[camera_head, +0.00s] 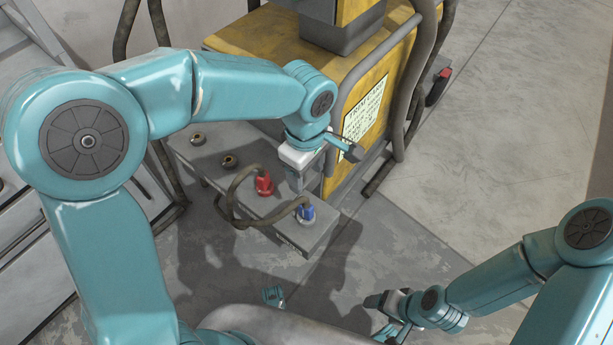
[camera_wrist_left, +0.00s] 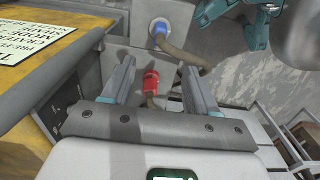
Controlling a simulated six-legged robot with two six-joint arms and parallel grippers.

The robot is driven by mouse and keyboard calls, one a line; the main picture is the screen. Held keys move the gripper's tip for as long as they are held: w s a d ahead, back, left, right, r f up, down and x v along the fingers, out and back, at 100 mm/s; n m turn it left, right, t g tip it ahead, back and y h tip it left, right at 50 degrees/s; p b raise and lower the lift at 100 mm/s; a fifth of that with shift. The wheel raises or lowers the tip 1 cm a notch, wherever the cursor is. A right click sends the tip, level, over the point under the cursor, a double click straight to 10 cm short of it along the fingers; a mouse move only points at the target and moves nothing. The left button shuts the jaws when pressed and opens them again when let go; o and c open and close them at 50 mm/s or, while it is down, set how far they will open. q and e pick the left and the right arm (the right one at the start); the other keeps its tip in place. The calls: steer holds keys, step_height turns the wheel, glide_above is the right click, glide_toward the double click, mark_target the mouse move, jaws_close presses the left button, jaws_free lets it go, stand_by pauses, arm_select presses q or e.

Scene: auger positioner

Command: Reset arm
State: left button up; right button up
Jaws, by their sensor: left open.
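My left gripper (camera_head: 322,167) is open and empty above the grey connector box, at the side of the yellow machine. Its two fingers stand apart in the left wrist view (camera_wrist_left: 157,62). A red plug (camera_head: 264,183) is seated on the box and shows between the fingers in the left wrist view (camera_wrist_left: 151,82), apart from them. A blue plug (camera_head: 307,212) sits nearer the box's front edge and beyond the fingertips in the left wrist view (camera_wrist_left: 158,27). A dark cable joins both plugs. My right gripper (camera_head: 379,312) is low at the bottom right; its finger opening is unclear.
The yellow machine (camera_head: 280,45) with a printed label (camera_head: 364,116) and grey tube rails stands right behind the left gripper. The grey box (camera_head: 255,222) also bears two round brass-coloured fittings. Concrete floor (camera_head: 510,130) on the right is clear.

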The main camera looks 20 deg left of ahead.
arm_select(q)
steer(key=shift+r, duration=0.3)
steer(key=s+a+f+n+g, duration=0.1)
steer(key=s+a+f+g, duration=0.15)
steer(key=f, duration=0.45)
steer(key=s+a+f+g, duration=0.2)
steer(key=s+f, duration=0.2)
steer(key=f, duration=0.2)
steer(key=s+d+f+m+t+h, duration=0.2)
steer(key=s+d+f+m, duration=0.15)
steer(key=f+m, duration=0.3)
steer(key=s+d+f+m+t+h, duration=0.2)
steer(key=s+f+m+t, duration=0.1)
steer(key=s+f+m, duration=0.4)
step_height(320, 180, up, 22)
steer(key=w+p, duration=0.2)
steer(key=p, duration=2.1)
steer(key=shift+a+r+p, duration=0.25)
steer(key=shift+p, duration=0.05)
